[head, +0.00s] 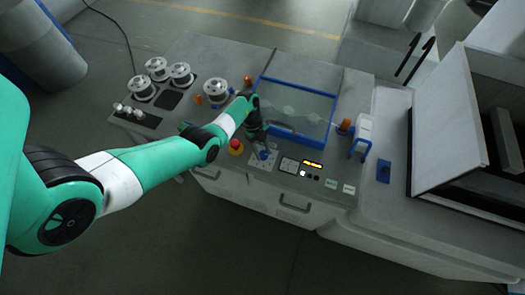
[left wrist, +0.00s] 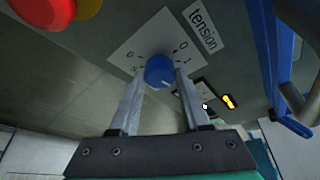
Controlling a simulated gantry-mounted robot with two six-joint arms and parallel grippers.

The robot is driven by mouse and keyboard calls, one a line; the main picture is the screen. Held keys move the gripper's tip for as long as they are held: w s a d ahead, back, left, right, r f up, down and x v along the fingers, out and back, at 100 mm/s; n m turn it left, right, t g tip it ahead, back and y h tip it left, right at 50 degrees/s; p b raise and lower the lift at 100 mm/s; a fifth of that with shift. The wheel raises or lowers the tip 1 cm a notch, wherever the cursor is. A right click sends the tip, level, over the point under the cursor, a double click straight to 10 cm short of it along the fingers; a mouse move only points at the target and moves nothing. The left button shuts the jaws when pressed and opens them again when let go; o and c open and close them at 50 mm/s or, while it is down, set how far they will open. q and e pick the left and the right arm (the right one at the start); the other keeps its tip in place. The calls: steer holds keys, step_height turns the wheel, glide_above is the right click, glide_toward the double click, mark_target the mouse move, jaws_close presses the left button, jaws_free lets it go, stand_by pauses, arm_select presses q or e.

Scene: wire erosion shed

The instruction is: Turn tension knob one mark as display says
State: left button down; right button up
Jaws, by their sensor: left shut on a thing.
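The blue tension knob (left wrist: 159,69) stands on a white dial plate (left wrist: 127,55) with marks and digits, beside a label reading "tension" (left wrist: 203,25). My left gripper (left wrist: 158,80) is shut on the knob, one finger on each side. In the head view, my left gripper (head: 263,148) reaches down to the dial plate at the front of the panel and covers much of the knob. The display (head: 312,164) glows yellow to the right of the dial; it also shows in the left wrist view (left wrist: 228,101). Its text is too small to read.
A red button (head: 236,146) sits just left of the dial. A blue-framed clear cover (head: 294,107) lies behind it. Several metal spools (head: 181,75) stand at the back left. A white block in a blue bracket (head: 362,135) stands to the right.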

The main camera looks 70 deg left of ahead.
arm_select(q)
steer(key=shift+c, duration=1.8)
jaws_free()
steer(key=p+v, duration=0.3)
steer(key=v, duration=0.8)
steer(key=shift+r, duration=0.3)
steer(key=shift+a, duration=0.1)
